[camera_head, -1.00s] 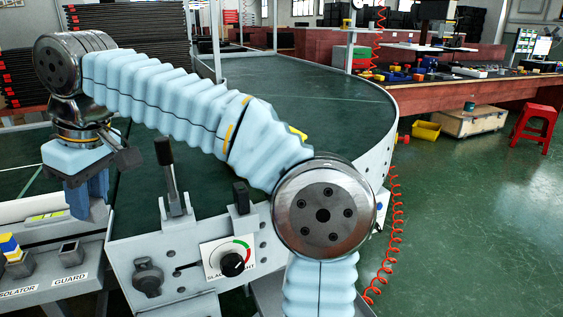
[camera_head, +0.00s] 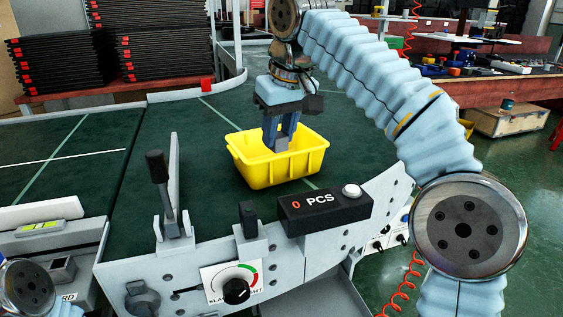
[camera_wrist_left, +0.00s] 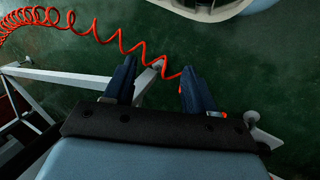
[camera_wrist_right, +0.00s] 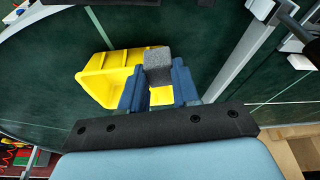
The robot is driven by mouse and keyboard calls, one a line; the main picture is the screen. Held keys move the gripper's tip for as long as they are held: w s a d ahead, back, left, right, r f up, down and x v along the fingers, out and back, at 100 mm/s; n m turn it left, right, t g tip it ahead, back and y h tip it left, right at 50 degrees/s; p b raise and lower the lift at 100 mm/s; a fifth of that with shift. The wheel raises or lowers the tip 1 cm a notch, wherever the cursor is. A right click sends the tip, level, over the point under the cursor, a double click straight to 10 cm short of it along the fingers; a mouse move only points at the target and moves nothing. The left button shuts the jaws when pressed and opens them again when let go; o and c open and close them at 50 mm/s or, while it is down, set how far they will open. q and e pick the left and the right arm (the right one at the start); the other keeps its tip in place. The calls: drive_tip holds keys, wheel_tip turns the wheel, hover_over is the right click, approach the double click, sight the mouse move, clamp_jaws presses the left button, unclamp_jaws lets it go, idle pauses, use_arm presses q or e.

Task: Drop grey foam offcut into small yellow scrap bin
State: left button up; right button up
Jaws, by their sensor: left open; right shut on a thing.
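The small yellow scrap bin (camera_head: 290,165) stands on the dark green conveyor in the head view. It also shows in the right wrist view (camera_wrist_right: 98,82). My right gripper (camera_head: 279,145) is over the bin, pointing down, its fingertips at about the rim. It is shut on the grey foam offcut (camera_wrist_right: 158,60), a small grey block between the blue fingers in the right wrist view. In the head view a bit of grey (camera_head: 276,143) shows at the fingertips. My left gripper (camera_wrist_left: 160,85) is open and empty in its wrist view, over green floor.
A black counter box (camera_head: 325,208) reading "0 PCS" sits on the conveyor's near edge. A black-handled lever (camera_head: 160,175) and a dial panel (camera_head: 233,283) are to its left. A red coiled hose (camera_wrist_left: 110,35) runs near my left gripper. The belt left of the bin is clear.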

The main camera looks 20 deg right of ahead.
drive_tip(key=w+a+m, duration=0.1)
drive_tip(key=w+a, duration=0.5)
drive_tip(key=a, duration=0.1)
drive_tip(key=w+d+f, duration=0.3)
drive_tip(key=f, duration=0.1)
drive_tip(key=w+d+f+p, duration=0.1)
drive_tip(key=w+d+f, duration=0.2)
drive_tip(key=f, duration=0.1)
drive_tip(key=w+d+f, duration=0.3)
drive_tip(key=f, duration=0.2)
drive_tip(key=shift+w+d, duration=0.2)
drive_tip(key=shift+w, duration=0.15)
drive_tip(key=shift+f, duration=0.25)
drive_tip(key=shift+f, duration=0.1)
drive_tip(key=shift+f, duration=0.4)
drive_tip(key=shift+f, duration=0.15)
